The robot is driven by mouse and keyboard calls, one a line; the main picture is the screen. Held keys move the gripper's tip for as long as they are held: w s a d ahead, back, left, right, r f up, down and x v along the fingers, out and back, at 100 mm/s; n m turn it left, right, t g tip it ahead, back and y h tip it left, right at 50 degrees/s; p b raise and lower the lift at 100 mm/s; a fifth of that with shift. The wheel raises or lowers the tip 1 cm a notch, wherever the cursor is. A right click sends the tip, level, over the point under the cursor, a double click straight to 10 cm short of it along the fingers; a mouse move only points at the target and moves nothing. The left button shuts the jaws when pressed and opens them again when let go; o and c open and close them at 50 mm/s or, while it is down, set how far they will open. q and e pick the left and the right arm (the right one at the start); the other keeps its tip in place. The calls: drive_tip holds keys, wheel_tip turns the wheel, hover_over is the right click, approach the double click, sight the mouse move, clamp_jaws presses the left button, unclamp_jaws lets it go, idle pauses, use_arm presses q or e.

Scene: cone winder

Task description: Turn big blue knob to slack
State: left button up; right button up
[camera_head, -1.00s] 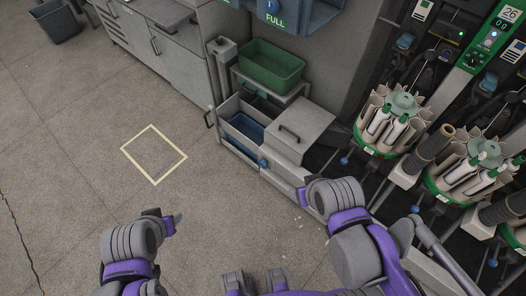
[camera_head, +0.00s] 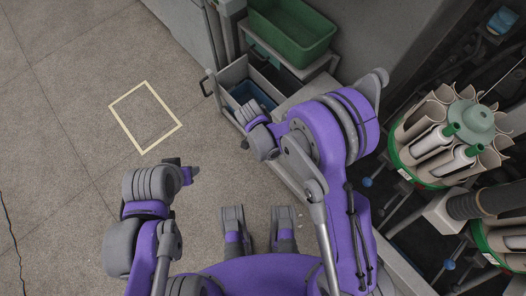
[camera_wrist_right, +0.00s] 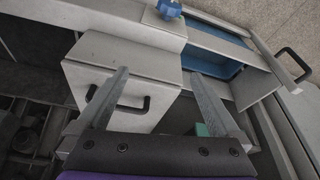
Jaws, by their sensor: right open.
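In the right wrist view a blue star-shaped knob (camera_wrist_right: 168,9) stands on a grey ledge at the top edge, partly cut off. My right gripper (camera_wrist_right: 158,76) is open and empty, its two fingers apart in front of a grey box with a black handle. The knob lies beyond the fingertips in that picture, and nothing touches it. In the head view my right arm hides the knob.
An open drawer with a blue inside (camera_wrist_right: 212,45) is beside the grey box (camera_wrist_right: 120,75). A green bin (camera_head: 290,32) stands behind it. Yarn-holder carousels (camera_head: 450,135) and small blue knobs (camera_head: 367,182) are at right. The floor around the marked square (camera_head: 145,117) is clear.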

drive_tip(key=s+a+f+m+h+b, duration=0.1)
drive_tip(key=a+f+m+b, duration=0.25)
drive_tip(key=f, duration=1.35)
use_arm(q)
wheel_tip(320, 180, down, 8)
drive_tip(key=b, duration=0.2)
drive_tip(key=shift+w, duration=0.3)
use_arm(e)
drive_tip(key=shift+n, duration=0.45)
drive_tip(key=x, duration=1)
drive_tip(key=shift+s+a+f, duration=0.1)
drive_tip(key=shift+a, duration=0.25)
drive_tip(key=shift+c, duration=0.2)
drive_tip(key=c, duration=1.2)
